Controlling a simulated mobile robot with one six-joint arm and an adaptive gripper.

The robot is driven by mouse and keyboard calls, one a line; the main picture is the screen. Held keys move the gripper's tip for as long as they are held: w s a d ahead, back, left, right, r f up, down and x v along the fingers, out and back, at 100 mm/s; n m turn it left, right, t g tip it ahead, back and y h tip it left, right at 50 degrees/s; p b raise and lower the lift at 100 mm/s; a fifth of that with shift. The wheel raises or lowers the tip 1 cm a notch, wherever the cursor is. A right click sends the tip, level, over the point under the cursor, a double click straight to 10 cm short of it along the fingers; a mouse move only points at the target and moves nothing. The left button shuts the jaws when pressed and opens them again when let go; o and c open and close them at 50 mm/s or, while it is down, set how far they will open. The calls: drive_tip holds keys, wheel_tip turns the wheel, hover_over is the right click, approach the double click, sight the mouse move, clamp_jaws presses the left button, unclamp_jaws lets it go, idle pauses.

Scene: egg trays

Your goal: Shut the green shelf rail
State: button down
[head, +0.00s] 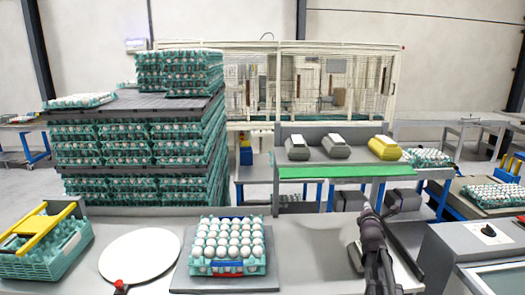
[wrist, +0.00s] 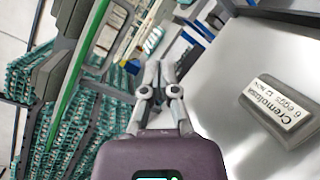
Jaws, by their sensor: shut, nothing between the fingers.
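The green shelf rail (head: 325,172) is a long flat green strip along the front edge of the grey shelf (head: 277,143) in the head view. I cannot tell from its look whether it is latched. In the wrist view a green strip (wrist: 82,62) runs slantwise at the left, probably the same rail. My gripper (head: 368,207) is in front of the rail's right part and lower in the head view, apart from it in the picture. In the wrist view my gripper (wrist: 158,66) has its fingertips together, with nothing between them, to the right of the strip.
Two grey egg boxes (head: 298,151) and a yellow one (head: 385,149) stand on the shelf. A labelled grey box (wrist: 272,112) is close at right in the wrist view. A tray of eggs (head: 228,266), a white disc (head: 140,257) and a teal crate (head: 45,262) occupy the front bench.

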drive_tip(key=s+a+f+m+g+y, duration=0.1)
drive_tip(key=s+a+f+m+g, duration=0.85)
drive_tip(key=s+f+m, duration=0.4)
drive_tip(key=s+a+f+m+g+y, duration=0.2)
drive_tip(key=s+a+m+g, duration=0.1)
drive_tip(key=s+a, duration=0.3)
drive_tip(key=s+a+f+m+g+y, duration=0.1)
drive_tip(key=s+a+m+g, duration=0.3)
drive_tip(key=s, duration=0.7)
drive_tip(key=shift+a+f+m+y, duration=0.4)
drive_tip(key=shift+a+f+m, duration=0.35)
drive_tip(key=shift+a+m, duration=0.4)
drive_tip(key=shift+s+g, duration=0.1)
drive_tip(key=shift+g, duration=0.15)
drive_tip(key=c, duration=0.7)
unclamp_jaws()
drive_tip(key=shift+s, duration=0.1)
